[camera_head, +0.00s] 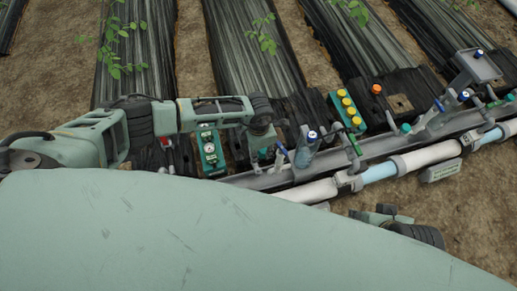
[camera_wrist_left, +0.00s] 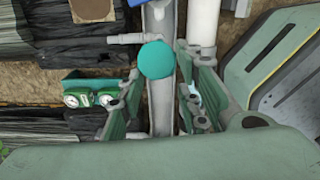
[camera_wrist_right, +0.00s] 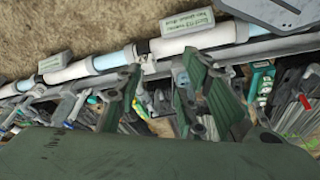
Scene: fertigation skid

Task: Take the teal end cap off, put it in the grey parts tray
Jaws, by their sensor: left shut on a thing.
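The round teal end cap (camera_wrist_left: 156,59) shows in the left wrist view, between the tips of my left gripper (camera_wrist_left: 158,72), whose fingers are shut on it. It is over the grey rail; whether it still sits on a pipe end is hidden. In the head view my left gripper (camera_head: 264,146) points down at the rail's left end. My right gripper (camera_wrist_right: 160,82) is open and empty in the right wrist view, with pipework beyond its fingers. A grey tray-like piece (camera_head: 477,67) stands at the far right of the head view; I cannot tell if it is the parts tray.
A green gauge box (camera_head: 210,150) stands left of my left gripper. A green box with yellow buttons (camera_head: 347,108) and an orange knob (camera_head: 376,89) are behind the rail. Blue-topped valves (camera_head: 312,136) rise close to the gripper. A white pipe (camera_head: 425,157) runs along the front.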

